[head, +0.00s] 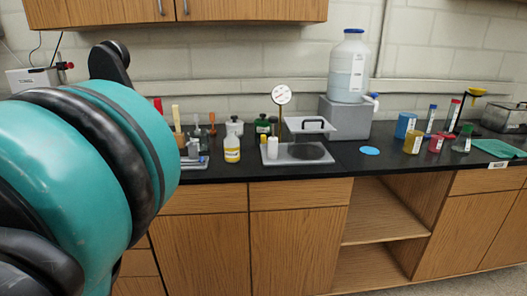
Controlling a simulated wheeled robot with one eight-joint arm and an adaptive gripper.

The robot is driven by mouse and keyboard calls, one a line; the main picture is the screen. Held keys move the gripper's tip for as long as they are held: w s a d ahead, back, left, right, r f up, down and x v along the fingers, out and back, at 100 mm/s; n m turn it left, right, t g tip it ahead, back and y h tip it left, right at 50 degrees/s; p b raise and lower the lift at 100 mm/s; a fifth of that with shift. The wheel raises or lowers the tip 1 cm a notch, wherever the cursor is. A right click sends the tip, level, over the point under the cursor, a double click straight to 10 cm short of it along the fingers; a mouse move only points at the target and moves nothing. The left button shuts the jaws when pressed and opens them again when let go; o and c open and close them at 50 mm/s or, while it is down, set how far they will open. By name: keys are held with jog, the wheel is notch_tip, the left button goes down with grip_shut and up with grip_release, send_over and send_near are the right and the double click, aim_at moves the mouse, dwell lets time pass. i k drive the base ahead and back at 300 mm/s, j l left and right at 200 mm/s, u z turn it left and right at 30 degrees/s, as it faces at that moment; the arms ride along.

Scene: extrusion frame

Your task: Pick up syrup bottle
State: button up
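No label is readable, so I cannot tell for certain which container is the syrup bottle. My teal and black arm fills the left side and hides part of the counter. My gripper is not visible.
The black counter (400,175) runs above wooden cabinets with an open shelf. A large jug (347,68) stands on a grey block. Coloured jars (413,142) crowd the right. Wall cabinets hang above left.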

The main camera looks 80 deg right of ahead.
aim_at(232, 149)
jog(key=z, duration=2.6)
